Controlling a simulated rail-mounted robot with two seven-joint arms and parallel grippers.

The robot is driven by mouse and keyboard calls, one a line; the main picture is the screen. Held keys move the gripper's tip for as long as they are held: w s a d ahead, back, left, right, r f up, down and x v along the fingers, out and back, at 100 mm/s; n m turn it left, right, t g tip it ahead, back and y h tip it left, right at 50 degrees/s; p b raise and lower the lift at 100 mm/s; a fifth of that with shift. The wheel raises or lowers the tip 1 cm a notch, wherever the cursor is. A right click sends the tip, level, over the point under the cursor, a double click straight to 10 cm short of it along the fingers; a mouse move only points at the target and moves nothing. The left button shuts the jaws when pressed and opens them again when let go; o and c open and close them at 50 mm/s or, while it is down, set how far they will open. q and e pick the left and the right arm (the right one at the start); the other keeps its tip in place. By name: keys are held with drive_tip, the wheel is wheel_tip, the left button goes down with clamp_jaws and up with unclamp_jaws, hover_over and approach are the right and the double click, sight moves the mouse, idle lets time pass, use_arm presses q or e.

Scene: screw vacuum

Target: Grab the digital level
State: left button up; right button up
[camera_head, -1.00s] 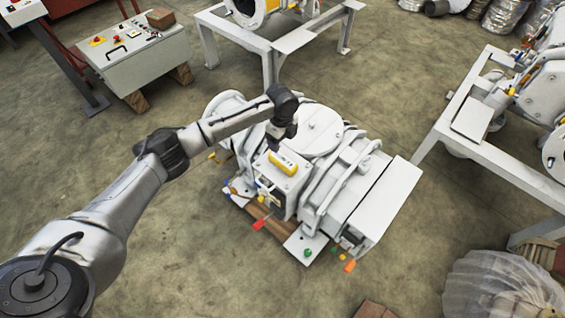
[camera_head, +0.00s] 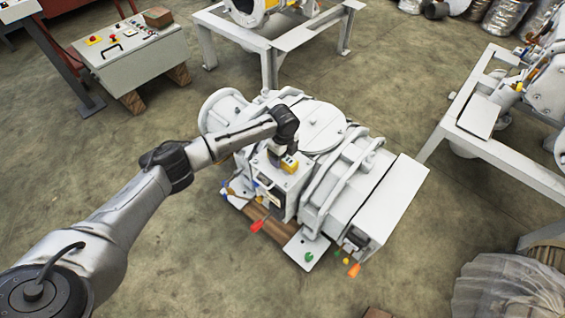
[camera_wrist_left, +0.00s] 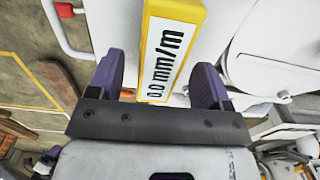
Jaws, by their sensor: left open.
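The digital level (camera_head: 289,165) is a yellow block with a white label and lies on top of a white box-shaped part of the vacuum pump machine (camera_head: 309,125). In the head view my left arm and gripper cover part of it. The fingers are open, with a gap on each side of the level. In the head view the left gripper (camera_head: 277,158) points down at the level. My right gripper is not in view.
A control box (camera_head: 137,58) stands at the upper left. Grey metal frames (camera_head: 270,45) stand at the back and right. A wrapped bundle (camera_head: 508,287) lies at the lower right. The floor around is mostly clear.

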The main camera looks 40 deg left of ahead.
use_arm(q)
wheel_tip(320, 180, down, 2)
drive_tip(key=shift+c, duration=0.3)
drive_tip(key=c, duration=1.1)
drive_tip(key=shift+r, duration=0.1)
drive_tip(key=shift+c, duration=0.2)
drive_tip(key=shift+r, duration=0.1)
